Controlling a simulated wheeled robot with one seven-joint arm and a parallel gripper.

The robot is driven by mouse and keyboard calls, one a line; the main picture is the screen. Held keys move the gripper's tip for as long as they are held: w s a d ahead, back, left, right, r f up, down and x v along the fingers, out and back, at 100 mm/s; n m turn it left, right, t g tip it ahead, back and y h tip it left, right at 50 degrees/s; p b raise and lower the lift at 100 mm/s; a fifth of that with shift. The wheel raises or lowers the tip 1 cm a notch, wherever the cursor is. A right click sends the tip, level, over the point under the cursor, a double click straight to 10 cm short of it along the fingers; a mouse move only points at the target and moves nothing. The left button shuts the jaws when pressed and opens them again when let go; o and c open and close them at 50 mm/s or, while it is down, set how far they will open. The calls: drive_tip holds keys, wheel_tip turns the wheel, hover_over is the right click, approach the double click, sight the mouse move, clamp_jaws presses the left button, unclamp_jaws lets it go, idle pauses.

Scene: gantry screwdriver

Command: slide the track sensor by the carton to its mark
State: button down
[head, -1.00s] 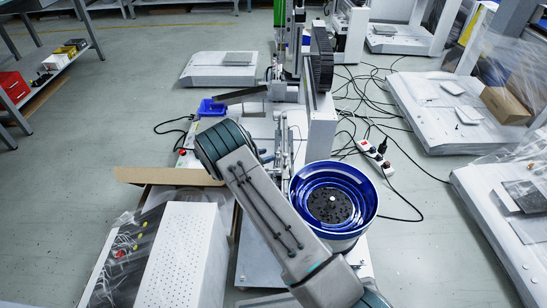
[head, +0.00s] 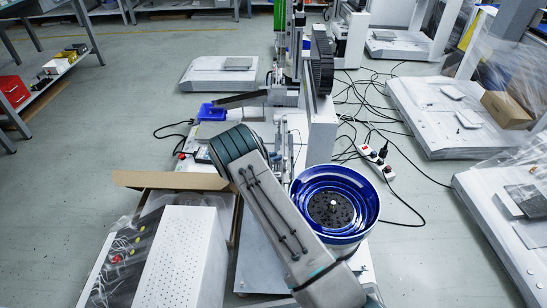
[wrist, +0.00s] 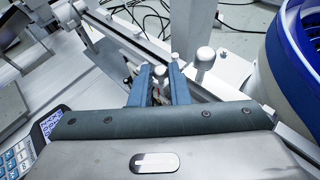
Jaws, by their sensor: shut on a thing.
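In the wrist view, my gripper (wrist: 158,88) has its two blue fingers closed around a small round-topped silver piece, the track sensor (wrist: 160,74). The fingers are over a long metal track (wrist: 130,40) that runs toward the upper left. A second silver post (wrist: 204,62) stands just right of the fingers. In the head view, my arm hides the gripper and the sensor; part of the track (head: 283,140) shows beyond it. An open brown carton (head: 170,180) is left of my arm. I cannot make out the mark in either view.
A blue bowl feeder (head: 335,200) stands close right of my arm; its rim (wrist: 285,70) is at the wrist view's right. A white perforated box (head: 185,255) is at the lower left. A keypad device (wrist: 22,155) lies at lower left in the wrist view. Cables and a power strip (head: 377,160) lie on the floor.

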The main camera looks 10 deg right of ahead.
sight(283, 163)
drive_tip(key=shift+s+a+f+p, duration=0.15)
drive_tip(key=shift+s+p, duration=0.15)
drive_tip(key=shift+s, duration=0.4)
drive_tip(key=shift+s+a+r+p, duration=0.1)
drive_tip(key=shift+s+p, duration=0.15)
drive_tip(key=shift+s, duration=0.5)
drive_tip(key=shift+s+a+f+p, duration=0.15)
drive_tip(key=shift+s+p, duration=0.15)
drive_tip(key=shift+s, duration=0.4)
drive_tip(key=c, duration=1.4)
unclamp_jaws()
drive_tip(key=shift+a+r, duration=0.1)
drive_tip(key=shift+r, duration=0.05)
drive_tip(key=shift+c, duration=0.2)
drive_tip(key=p+v, duration=0.4)
drive_tip(key=v, duration=1)
drive_tip(key=shift+p, duration=0.3)
